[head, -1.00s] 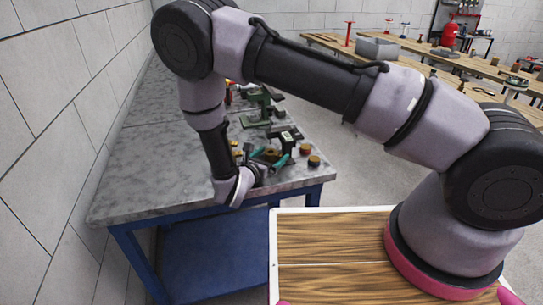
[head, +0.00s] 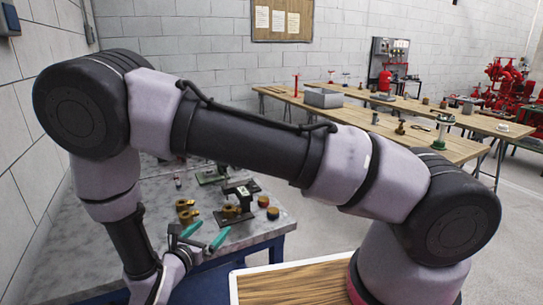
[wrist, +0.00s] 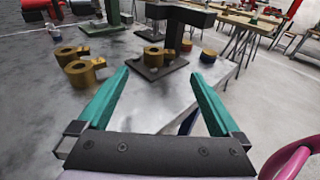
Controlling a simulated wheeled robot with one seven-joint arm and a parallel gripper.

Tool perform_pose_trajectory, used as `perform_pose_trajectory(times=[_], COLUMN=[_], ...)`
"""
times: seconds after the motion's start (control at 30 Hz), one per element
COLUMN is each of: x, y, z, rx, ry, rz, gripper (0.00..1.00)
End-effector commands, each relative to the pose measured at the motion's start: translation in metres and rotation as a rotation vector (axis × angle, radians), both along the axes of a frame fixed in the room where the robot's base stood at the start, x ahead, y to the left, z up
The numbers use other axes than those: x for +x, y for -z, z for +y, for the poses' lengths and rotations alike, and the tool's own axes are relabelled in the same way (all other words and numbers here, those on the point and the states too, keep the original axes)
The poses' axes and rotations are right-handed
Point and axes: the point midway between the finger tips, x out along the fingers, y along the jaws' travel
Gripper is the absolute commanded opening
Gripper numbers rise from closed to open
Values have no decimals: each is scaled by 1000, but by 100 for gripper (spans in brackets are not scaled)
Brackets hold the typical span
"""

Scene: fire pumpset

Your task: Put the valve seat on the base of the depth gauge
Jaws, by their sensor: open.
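The depth gauge (wrist: 181,18) is a dark stand with an overhanging top on a flat dark base (wrist: 176,70). It also shows in the head view (head: 238,190). A brass ring-shaped piece with a side lug, apparently the valve seat (wrist: 155,56), rests on that base beside the column. In the head view it is a small brass spot (head: 230,210). Two similar brass pieces (wrist: 84,73) (wrist: 70,53) lie on the marble top left of the base. My gripper (wrist: 160,73) has its teal fingers wide apart and empty, on the near side of the base; it also shows in the head view (head: 206,234).
Two short round pieces with brown tops (wrist: 208,55) (wrist: 186,45) stand right of the gauge near the table's edge. A green stand (wrist: 110,13) is behind. The marble table (wrist: 30,110) is clear at front left. Long wooden tables (head: 350,120) stand farther right.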

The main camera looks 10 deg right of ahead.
Motion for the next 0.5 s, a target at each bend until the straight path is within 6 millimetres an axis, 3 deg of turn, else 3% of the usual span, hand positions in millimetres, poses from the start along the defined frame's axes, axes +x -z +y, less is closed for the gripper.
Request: perform_pose_trajectory(times=[0.13, 0.23, 0.5], x=[7, 19, 37], y=[-13, -40, -137], z=[-8, -29, -120], rx=[43, 137, 564], ry=[57, 187, 717], rz=[1, 6, -7], gripper=[100, 100, 100])
